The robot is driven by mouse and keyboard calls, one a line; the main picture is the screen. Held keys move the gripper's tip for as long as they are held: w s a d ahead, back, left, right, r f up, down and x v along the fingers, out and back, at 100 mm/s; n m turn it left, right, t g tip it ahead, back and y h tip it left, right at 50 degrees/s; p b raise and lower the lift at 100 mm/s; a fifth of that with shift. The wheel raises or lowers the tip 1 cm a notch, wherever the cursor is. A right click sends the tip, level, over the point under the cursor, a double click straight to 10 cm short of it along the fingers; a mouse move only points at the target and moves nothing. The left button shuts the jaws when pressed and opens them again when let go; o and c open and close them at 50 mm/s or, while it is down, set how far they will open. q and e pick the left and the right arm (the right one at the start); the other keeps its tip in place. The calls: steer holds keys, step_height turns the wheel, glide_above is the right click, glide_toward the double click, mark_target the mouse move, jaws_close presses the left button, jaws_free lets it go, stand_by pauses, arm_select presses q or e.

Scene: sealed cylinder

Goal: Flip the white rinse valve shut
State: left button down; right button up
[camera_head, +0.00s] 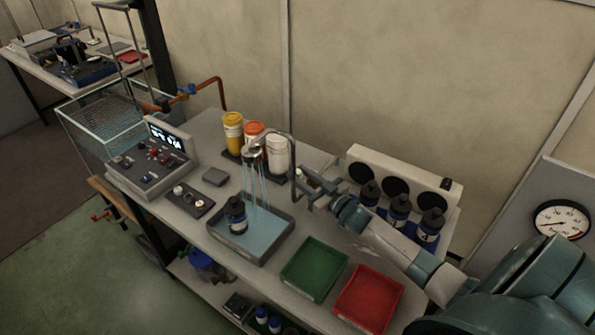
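A curved rinse pipe (294,172) rises behind the grey tray (262,256) and ends in a spray head (252,153). Water streams from the head into the tray, onto and beside a dark bottle (236,212) standing there. My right gripper (304,184) comes in from the right and is beside the upright part of the pipe. Its fingers look spread apart with nothing visible between them; whether they touch the pipe I cannot tell. I cannot make out the white rinse valve clearly; it may be hidden by the gripper. My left gripper is not in view.
A green tray (314,269) and a red tray (368,300) lie below my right arm. Yellow, orange and white-lidded jars (277,152) stand behind the spray. Dark bottles (398,210) stand by a white unit (405,179). A control box (150,165) is at the left.

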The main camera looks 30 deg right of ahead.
steer(key=shift+w+a, duration=0.1)
steer(key=shift+w, duration=0.6)
jaws_close()
steer(key=shift+w+r+m+h, duration=0.2)
steer(key=shift+m+h, duration=0.2)
steer(key=shift+h, duration=0.2)
steer(key=shift+w+f+m+h+p, duration=0.1)
steer(key=shift+w+m+h+p, duration=0.1)
steer(key=shift+m+h+p, duration=0.3)
